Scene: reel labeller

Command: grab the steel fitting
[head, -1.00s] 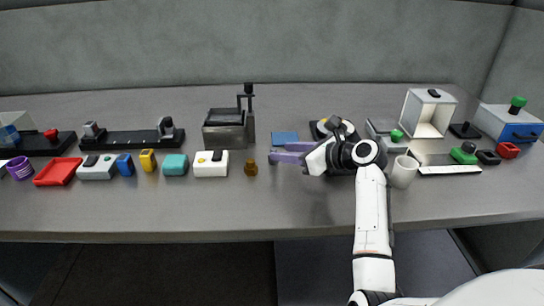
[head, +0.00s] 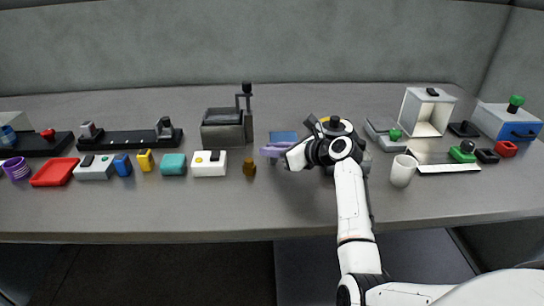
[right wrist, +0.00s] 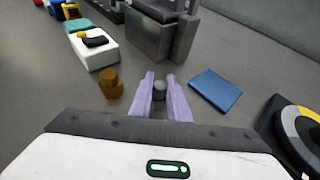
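The steel fitting (right wrist: 159,88) is a small grey round piece between the purple fingertips in the right wrist view. My right gripper (right wrist: 160,84) has its fingers close on either side of it, with no clear gap, and looks shut on it. In the head view my right gripper (head: 273,151) is low over the table, just right of the brass-brown fitting (head: 249,167). The steel fitting is mostly hidden there by the fingers. The brown fitting also shows left of the fingers in the right wrist view (right wrist: 112,84). My left gripper is not in view.
A blue pad (right wrist: 216,89) lies close right of the fingers. A grey machine with a post (head: 223,129) stands behind them. A white box (head: 209,164) is to the left, a white cup (head: 402,171) to the right. The table front is clear.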

